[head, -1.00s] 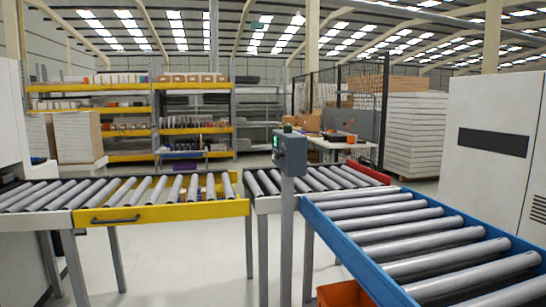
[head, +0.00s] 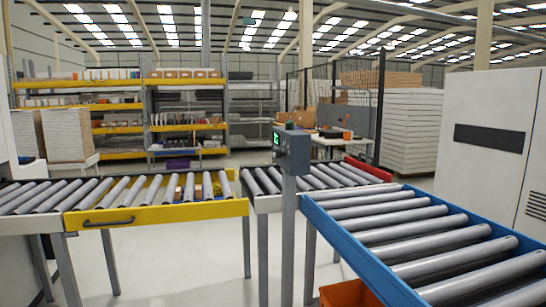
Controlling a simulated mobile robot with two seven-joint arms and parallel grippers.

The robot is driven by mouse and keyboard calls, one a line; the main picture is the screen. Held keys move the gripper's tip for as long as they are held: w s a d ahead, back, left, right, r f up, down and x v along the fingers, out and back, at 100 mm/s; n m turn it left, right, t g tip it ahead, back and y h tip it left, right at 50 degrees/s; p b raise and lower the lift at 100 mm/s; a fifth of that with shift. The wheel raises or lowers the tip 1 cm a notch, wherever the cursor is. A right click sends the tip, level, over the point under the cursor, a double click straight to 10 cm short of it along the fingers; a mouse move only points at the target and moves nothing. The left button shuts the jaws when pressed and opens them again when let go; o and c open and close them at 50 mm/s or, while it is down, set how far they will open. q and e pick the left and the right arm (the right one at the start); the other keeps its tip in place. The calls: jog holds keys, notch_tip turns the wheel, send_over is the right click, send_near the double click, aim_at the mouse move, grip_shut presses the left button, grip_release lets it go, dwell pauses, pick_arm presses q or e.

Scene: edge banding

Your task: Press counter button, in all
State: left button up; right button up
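A dark grey counter box (head: 292,150) stands on a grey post in the middle of the head view, where the roller conveyors meet. A small green display (head: 276,138) glows on its left-facing side. A dark knob or button sits on its top; its separate buttons are too small to tell. Neither of my grippers is in view.
A yellow-framed roller conveyor (head: 155,213) runs at the left, a blue-framed one (head: 352,249) at the right front. An orange bin (head: 350,294) is on the floor beneath. Racks (head: 188,127) stand behind, a white machine (head: 484,150) at the right. Floor shows between the conveyors.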

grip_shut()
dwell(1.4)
